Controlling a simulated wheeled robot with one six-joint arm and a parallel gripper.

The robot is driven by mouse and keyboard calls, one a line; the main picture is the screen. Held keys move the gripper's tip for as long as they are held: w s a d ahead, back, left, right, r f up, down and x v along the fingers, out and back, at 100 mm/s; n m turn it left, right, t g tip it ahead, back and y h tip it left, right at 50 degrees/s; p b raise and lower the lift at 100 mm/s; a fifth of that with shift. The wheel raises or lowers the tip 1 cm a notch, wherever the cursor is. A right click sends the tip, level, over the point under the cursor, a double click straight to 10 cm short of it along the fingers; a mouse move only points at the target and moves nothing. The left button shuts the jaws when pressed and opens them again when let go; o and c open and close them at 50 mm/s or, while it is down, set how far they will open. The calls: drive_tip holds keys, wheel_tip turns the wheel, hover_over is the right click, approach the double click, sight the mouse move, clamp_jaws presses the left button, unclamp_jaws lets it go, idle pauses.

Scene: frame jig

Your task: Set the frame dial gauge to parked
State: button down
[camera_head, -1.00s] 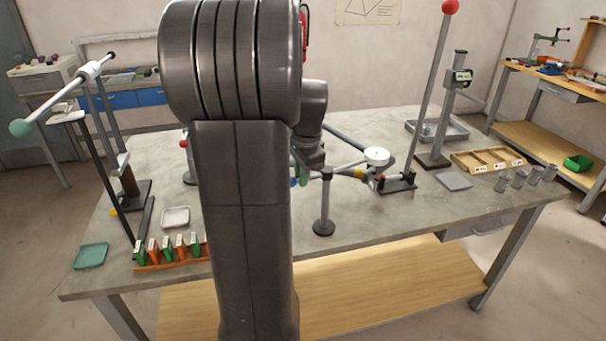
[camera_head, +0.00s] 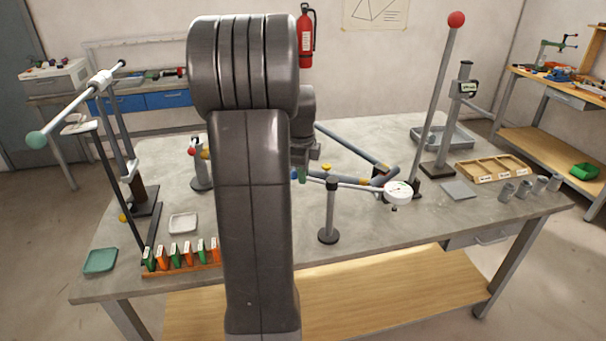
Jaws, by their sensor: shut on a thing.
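The dial gauge (camera_head: 398,190) is a white round dial on the right end of a thin horizontal arm. My own arm hides most of the fingers and part of that blue end.
A tall red-tipped rod (camera_head: 437,95) and a wooden compartment tray (camera_head: 494,168) stand to the right. Several grey cylinders sit near the right edge. A rack of green and orange tags (camera_head: 182,257) and a teal tray (camera_head: 101,261) are front left. The front middle of the table is clear.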

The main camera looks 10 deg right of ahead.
drive_tip(key=shift+w+d+r+m, duration=0.1)
drive_tip(key=shift+w+m, duration=0.1)
drive_tip(key=shift+m, duration=0.1)
idle(0.4)
drive_tip(key=c, duration=1.5)
unclamp_jaws()
wheel_tip(320, 180, up, 14)
drive_tip(key=s+a, duration=0.1)
drive_tip(key=s, duration=0.1)
drive_tip(key=shift+f+b, duration=0.25)
drive_tip(key=shift+b, duration=0.1)
drive_tip(key=shift+a+f, duration=0.1)
drive_tip(key=f, duration=0.4)
drive_tip(key=w+f, duration=0.1)
drive_tip(key=f, duration=0.4)
drive_tip(key=w+d+f, duration=0.1)
drive_tip(key=f, duration=0.3)
drive_tip(key=shift+d+f+p, duration=0.1)
drive_tip(key=shift+f+p, duration=0.2)
drive_tip(key=shift+p, duration=0.05)
drive_tip(key=shift+r, duration=0.15)
